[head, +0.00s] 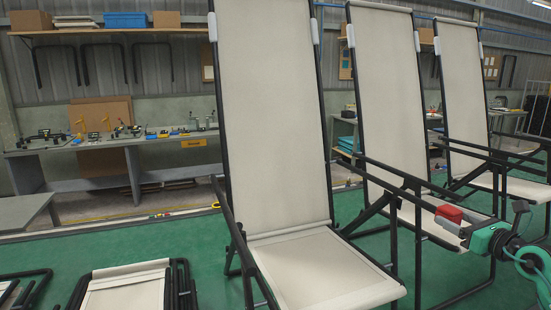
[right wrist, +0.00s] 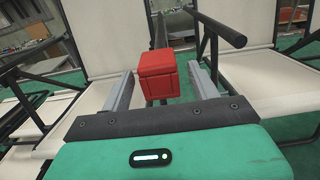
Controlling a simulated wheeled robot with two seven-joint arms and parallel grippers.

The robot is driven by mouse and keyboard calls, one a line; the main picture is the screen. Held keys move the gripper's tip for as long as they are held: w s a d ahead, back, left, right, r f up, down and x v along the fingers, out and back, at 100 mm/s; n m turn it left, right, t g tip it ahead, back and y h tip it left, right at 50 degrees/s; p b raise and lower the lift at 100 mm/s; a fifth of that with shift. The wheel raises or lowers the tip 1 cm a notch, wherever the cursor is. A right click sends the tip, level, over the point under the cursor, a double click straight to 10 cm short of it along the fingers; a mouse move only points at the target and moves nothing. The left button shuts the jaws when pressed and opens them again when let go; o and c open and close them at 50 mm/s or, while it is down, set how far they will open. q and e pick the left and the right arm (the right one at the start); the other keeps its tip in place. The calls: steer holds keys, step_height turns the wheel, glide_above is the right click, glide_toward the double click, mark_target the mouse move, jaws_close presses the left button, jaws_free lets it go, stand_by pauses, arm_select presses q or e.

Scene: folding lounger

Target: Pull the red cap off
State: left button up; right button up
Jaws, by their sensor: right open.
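The red cap (head: 448,214) is a small boxy block at the front end of the middle lounger's (head: 384,95) black armrest frame. In the right wrist view the red cap (right wrist: 158,76) stands between the two grey fingers of my right gripper (right wrist: 160,84), with a gap visible on each side. A dark tube (right wrist: 158,32) runs back behind the cap. How the cap sits on the tube is hidden. My right gripper (head: 460,226) is open and comes in from the right in the head view. My left gripper is not in view.
Another black armrest bar (right wrist: 222,30) ends close to the right finger. A near lounger (head: 273,110) stands left, a third (head: 466,90) behind right. A folded lounger (head: 125,292) lies low at left. A workbench (head: 105,143) lines the wall. Green floor shows between the loungers.

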steer(key=c, duration=1.3)
steer(key=shift+s+d, duration=0.1)
steer(key=shift+s, duration=0.15)
steer(key=shift+b+v, duration=1.05)
steer(key=shift+v, duration=1.2)
steer(key=b, duration=0.3)
glide_toward(457, 221)
steer(key=shift+w+r, duration=0.1)
steer(key=shift+w, duration=0.2)
steer(key=shift+r, duration=0.1)
steer(key=shift+r+p, duration=1.55)
steer(key=shift+r, duration=1.35)
